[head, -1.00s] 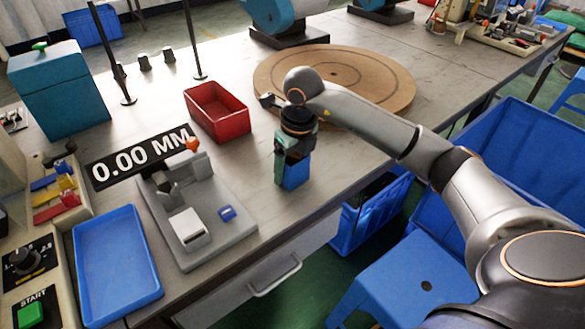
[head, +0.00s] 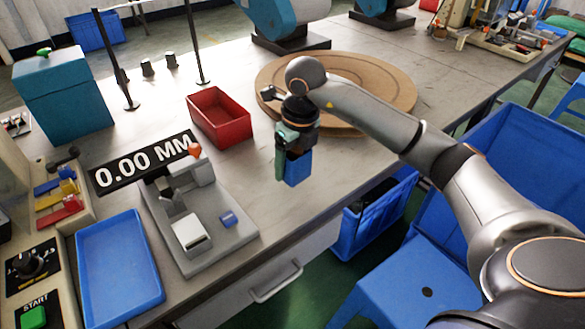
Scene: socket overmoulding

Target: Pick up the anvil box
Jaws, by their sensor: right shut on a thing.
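A small blue box (head: 297,169), which I take to be the anvil box, hangs upright below my right gripper (head: 290,157) near the front edge of the table. My right gripper points down and is shut on the blue box, with a green finger on its left side. The box seems to be slightly above the tabletop, though the gap is hard to judge. The top of the box is hidden by the gripper. My left gripper is not in view.
A red bin (head: 220,117) stands left of the gripper, and a round wooden board (head: 390,85) lies behind it. A grey gauge fixture (head: 200,232) and a blue tray (head: 118,268) are at the front left. Bare table (head: 250,180) lies between the fixture and the box.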

